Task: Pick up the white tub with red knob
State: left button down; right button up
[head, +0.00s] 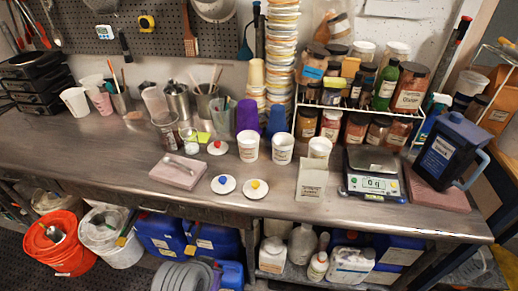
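A low round white piece with a red knob (217,147) sits on the steel counter, left of the white cups. It looks like a lid or a very shallow tub; I cannot tell which. Two similar white pieces lie nearer the front edge, one with a blue knob (223,184) and one with a yellow knob (255,188). White labelled tubs without visible knobs stand to the right: one (248,147), a second (283,150) and a third (319,149). Neither of my grippers shows in the head view.
The steel counter (110,155) is clear at the left front. A pinkish slab (178,170) with a light rod lies left of the knobbed pieces. A purple cup (247,117) and glass beakers stand behind. A paper packet (312,180), scale (372,184) and dark jug (450,150) are right.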

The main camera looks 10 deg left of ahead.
aim_at(248, 141)
jog(key=i+l+u, duration=0.25)
jog(key=l+u, duration=0.25)
jog(key=i+l+u, duration=0.1)
jog(key=l+u, duration=0.15)
jog(key=l, duration=0.2)
jog(key=l+u, duration=0.25)
jog(key=i+j+u, duration=0.2)
jog(key=i+j, duration=0.3)
jog(key=j, duration=0.1)
